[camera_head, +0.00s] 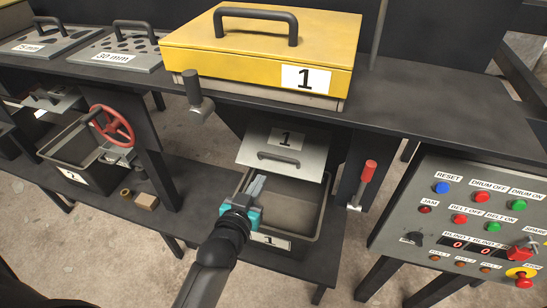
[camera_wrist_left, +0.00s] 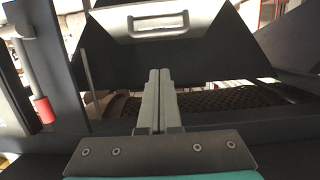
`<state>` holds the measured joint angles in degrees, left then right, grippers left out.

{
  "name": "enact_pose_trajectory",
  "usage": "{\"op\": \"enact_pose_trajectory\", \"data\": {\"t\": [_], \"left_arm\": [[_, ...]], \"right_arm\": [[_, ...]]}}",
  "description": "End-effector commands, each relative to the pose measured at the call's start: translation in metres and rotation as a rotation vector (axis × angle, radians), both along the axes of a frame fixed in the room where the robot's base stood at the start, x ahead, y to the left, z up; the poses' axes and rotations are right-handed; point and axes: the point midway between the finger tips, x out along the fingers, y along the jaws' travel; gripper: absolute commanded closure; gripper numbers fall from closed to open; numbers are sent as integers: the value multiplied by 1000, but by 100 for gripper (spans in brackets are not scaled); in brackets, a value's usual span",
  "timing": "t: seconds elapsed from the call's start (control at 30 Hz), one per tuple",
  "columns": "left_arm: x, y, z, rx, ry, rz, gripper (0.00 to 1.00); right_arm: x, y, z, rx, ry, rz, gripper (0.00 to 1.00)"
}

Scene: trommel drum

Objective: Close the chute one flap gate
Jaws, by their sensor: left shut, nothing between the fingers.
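The chute one flap gate (camera_head: 300,143) is a light grey plate marked 1, with a dark bar handle (camera_head: 279,159), hanging tilted under the yellow-lidded box. Its lower edge is out over the bin below. My left gripper (camera_head: 257,184) is shut and empty, over the bin and a little below and in front of the flap. In the left wrist view, the shut fingers (camera_wrist_left: 158,76) point toward the flap (camera_wrist_left: 115,22), whose handle shows above the tips, with a gap between. My right gripper is not in view.
The grey bin 1 (camera_head: 322,222) stands on the lower shelf under the flap. A red-handled lever (camera_head: 367,172) is right of the flap, and a grey knobbed post (camera_head: 196,95) is at its upper left. A button panel (camera_head: 450,215) stands at right.

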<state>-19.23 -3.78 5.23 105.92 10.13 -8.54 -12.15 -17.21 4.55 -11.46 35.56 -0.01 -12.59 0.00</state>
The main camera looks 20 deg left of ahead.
Motion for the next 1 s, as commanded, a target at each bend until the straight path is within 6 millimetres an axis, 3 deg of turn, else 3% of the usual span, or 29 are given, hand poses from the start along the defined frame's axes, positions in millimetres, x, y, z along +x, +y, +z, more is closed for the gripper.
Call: {"op": "enact_pose_trajectory", "data": {"t": [0.1, 0.27, 0.8, 1.0], "left_arm": [[4, 2, 8, 1, -18, 5, 100], [19, 3, 5, 2, -18, 5, 100], [102, 10, -12, 2, -18, 4, 100], [114, 10, -36, 3, -14, 4, 100]], "right_arm": [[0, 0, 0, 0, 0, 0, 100], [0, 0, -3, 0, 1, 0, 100], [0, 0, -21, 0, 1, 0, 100], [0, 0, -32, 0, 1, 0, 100]]}}
